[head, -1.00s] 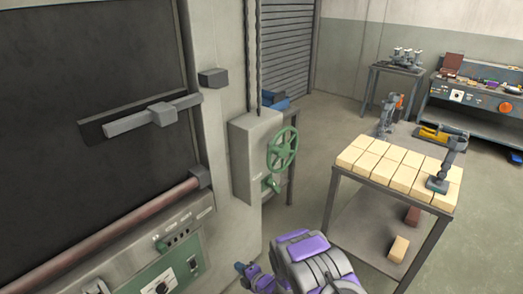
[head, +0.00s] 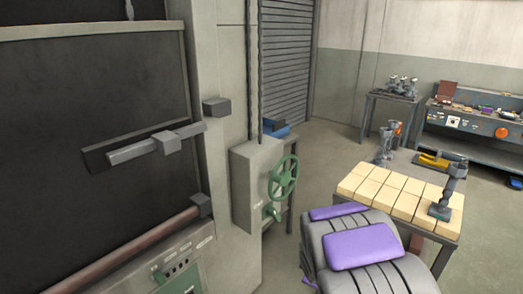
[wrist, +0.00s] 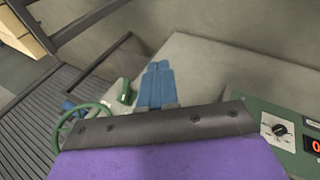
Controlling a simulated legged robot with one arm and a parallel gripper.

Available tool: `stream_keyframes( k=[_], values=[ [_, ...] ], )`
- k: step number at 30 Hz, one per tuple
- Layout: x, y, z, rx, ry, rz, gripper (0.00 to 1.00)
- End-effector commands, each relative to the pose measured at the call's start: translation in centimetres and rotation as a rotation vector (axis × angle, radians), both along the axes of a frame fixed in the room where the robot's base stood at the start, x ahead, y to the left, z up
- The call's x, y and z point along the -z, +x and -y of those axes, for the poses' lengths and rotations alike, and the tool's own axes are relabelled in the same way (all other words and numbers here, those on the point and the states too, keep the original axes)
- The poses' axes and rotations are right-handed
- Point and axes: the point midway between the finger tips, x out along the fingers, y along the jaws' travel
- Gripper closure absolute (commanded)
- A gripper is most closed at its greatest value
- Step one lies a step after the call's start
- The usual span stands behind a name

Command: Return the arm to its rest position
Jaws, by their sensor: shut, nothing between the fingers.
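My arm (head: 360,245), grey and purple, is folded close in the lower right of the head view. It covers the front left part of the brick-topped table. My gripper is out of sight in the head view. In the wrist view my gripper (wrist: 157,68) shows as two blue fingers lying side by side, shut and empty. The fingers point toward the pale grey furnace column, and no contact shows. A purple and dark grey part of my own wrist fills the bottom of that view.
The furnace front (head: 70,130) with its handle bar (head: 150,147) stands at left. A green handwheel (head: 284,178) is on a grey box beside it. The table of cream bricks (head: 393,192) is at right, with a workbench (head: 470,130) behind. Floor between them is open.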

Motion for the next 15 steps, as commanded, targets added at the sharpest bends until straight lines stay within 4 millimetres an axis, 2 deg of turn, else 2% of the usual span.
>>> stream_keyframes(
  k=[1, 7, 15],
  values=[
    [-1.5, -1.3, 0.5, 0.058, 0.015, -0.013, 1.0],
    [-5.7, -7.9, 2.0, 0.313, 0.091, -0.111, 1.0],
    [-10.1, -18.5, 1.8, 0.632, 0.196, -0.258, 1.0]
  ],
)
